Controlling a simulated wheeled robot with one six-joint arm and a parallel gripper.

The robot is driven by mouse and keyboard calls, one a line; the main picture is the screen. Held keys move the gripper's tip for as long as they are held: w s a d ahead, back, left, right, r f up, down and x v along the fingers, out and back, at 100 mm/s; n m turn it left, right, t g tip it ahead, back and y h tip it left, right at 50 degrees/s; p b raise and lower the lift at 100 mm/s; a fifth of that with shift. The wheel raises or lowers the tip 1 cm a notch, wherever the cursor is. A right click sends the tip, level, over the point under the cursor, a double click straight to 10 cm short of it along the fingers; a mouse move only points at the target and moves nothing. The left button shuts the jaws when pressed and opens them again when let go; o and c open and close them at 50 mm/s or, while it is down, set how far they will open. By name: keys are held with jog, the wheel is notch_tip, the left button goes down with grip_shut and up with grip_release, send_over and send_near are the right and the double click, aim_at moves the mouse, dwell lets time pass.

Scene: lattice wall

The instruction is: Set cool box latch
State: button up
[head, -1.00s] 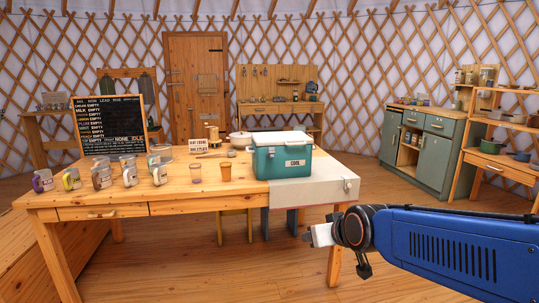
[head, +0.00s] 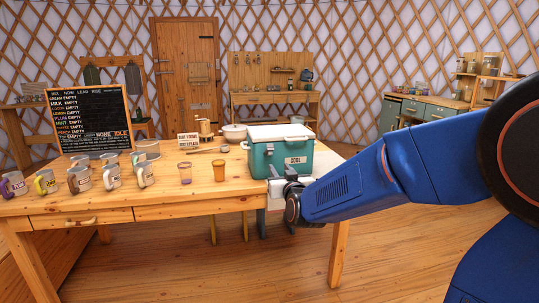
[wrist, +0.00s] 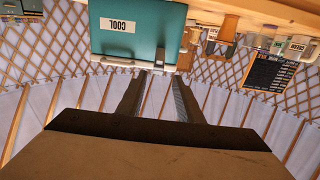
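The teal cool box (head: 287,163) with a white lid and a "COOL" label stands on the right end of the wooden table. A small pale latch (head: 271,150) is on its front, left of the label. In the wrist view the cool box (wrist: 125,40) is upside down, with the latch (wrist: 186,42) near its right edge. My gripper (head: 276,184) is at the front of the box, low and below the latch. In the wrist view the fingers of my gripper (wrist: 159,78) are apart with nothing between them. Contact with the box cannot be told.
Several labelled mugs (head: 78,179) stand at the table's left, before a chalkboard (head: 88,120). A white pot (head: 233,132) is behind. The floor right of the table is clear.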

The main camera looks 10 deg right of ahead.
aim_at(270, 154)
jog(key=w, duration=1.6)
grip_shut()
